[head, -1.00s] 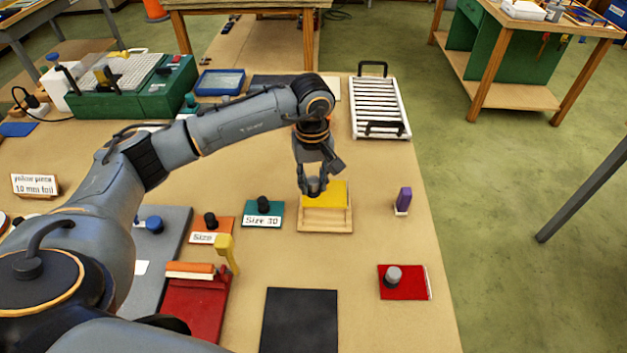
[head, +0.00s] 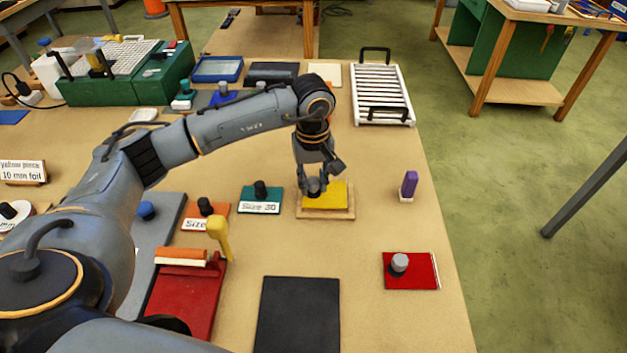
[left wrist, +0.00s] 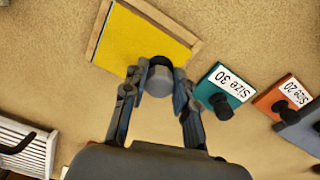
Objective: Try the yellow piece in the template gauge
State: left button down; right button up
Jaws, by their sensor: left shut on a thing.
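The yellow piece (head: 328,197) is a flat plate with a grey knob. It lies at or just above the light wooden frame (head: 325,214), which I take for the template gauge. In the left wrist view the yellow piece (left wrist: 137,42) covers the frame's middle, and the wooden rim (left wrist: 160,16) shows along two sides. I cannot tell whether it sits fully inside. My left gripper (head: 316,188) is shut on the piece's grey knob (left wrist: 158,80). My right gripper is not in view.
A teal Size 30 block (head: 260,200) and an orange Size block (head: 205,216) stand left of the frame. A purple piece (head: 409,184) stands right. A red plate with a grey knob (head: 425,272) and a black mat (head: 298,315) lie nearer. A white rack (head: 382,95) is behind.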

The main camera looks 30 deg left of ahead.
pick_arm(q)
jog(key=shift+b, duration=0.35)
dwell(0.3)
dwell(0.4)
jog(key=shift+b, duration=0.55)
dwell(0.7)
jog(key=shift+f+b, duration=0.9)
jog(key=c, duration=1)
grip_release()
jog(key=shift+o, duration=0.2)
notch_tip(320, 180, up, 12)
jog(key=shift+s+r, duration=0.1)
